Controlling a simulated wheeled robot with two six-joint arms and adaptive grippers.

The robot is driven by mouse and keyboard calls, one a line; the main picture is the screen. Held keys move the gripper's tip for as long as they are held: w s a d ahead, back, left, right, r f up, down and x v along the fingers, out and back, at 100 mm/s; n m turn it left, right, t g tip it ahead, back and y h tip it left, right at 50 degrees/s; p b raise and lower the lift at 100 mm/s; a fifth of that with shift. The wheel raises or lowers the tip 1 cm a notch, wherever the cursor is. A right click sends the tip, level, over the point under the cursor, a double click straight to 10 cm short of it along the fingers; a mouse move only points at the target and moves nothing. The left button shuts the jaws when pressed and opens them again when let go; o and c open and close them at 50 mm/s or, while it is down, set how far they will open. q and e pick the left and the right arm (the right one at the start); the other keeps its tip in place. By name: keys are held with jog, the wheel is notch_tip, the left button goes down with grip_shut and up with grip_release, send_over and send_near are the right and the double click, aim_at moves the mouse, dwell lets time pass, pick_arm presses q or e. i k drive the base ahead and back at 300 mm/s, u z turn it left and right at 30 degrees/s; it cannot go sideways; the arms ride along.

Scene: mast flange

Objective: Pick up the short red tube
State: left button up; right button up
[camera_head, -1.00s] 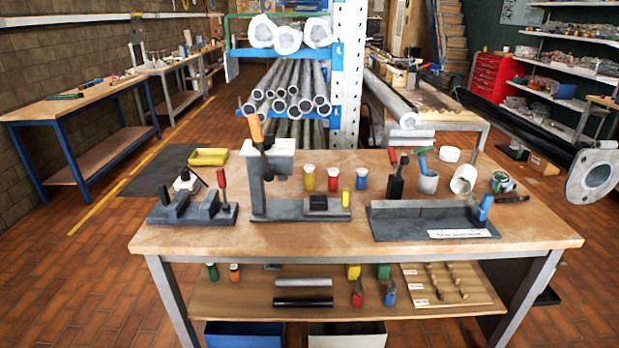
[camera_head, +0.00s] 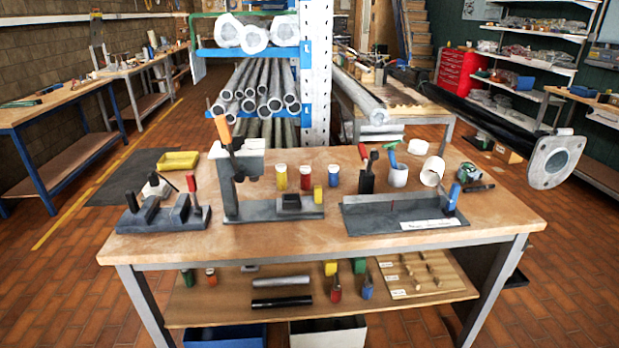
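A short red tube (camera_head: 306,178) with a pale top stands upright on the wooden workbench (camera_head: 330,243). It is between a short yellow tube (camera_head: 280,178) on its left and a short blue tube (camera_head: 333,176) on its right, apart from both. A smaller yellow piece (camera_head: 318,195) stands in front of it, on or beside the base of a grey press (camera_head: 233,185). Neither of my grippers is in view.
A grey angled fixture (camera_head: 375,218) lies front right on the bench, and a clamp fixture (camera_head: 150,220) front left. White cups (camera_head: 398,176) stand behind right. A dark pole with a grey flange (camera_head: 556,160) juts in at the right. The bench's front middle is clear.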

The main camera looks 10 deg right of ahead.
aim_at(304, 179)
jog(key=u, duration=0.1)
jog(key=k, duration=0.45)
jog(key=z, duration=1.2)
jog(key=i, duration=1.5)
jog(key=u, duration=0.35)
